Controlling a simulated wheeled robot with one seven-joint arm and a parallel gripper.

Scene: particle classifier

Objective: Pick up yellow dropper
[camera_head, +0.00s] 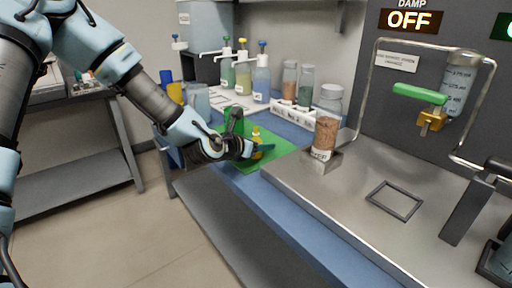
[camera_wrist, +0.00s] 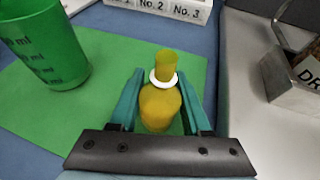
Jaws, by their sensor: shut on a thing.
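The yellow dropper (camera_wrist: 160,104) stands upright between my gripper's teal fingers in the wrist view, with a white ring below its narrow top. My gripper (camera_wrist: 161,112) is shut on it, one finger on each side. In the head view the yellow dropper (camera_head: 257,140) shows at the tip of my gripper (camera_head: 256,150), over the green mat (camera_head: 272,143). Its lower end is hidden in the wrist view, so I cannot tell whether it touches the mat.
A green measuring cup (camera_wrist: 45,45) stands left of my gripper on the mat. A numbered rack (camera_head: 294,115) with jars is behind. To the right are a metal platform (camera_head: 345,200) and a labelled holder with a brown-filled bottle (camera_head: 327,125). Pump bottles (camera_head: 261,80) stand at the back.

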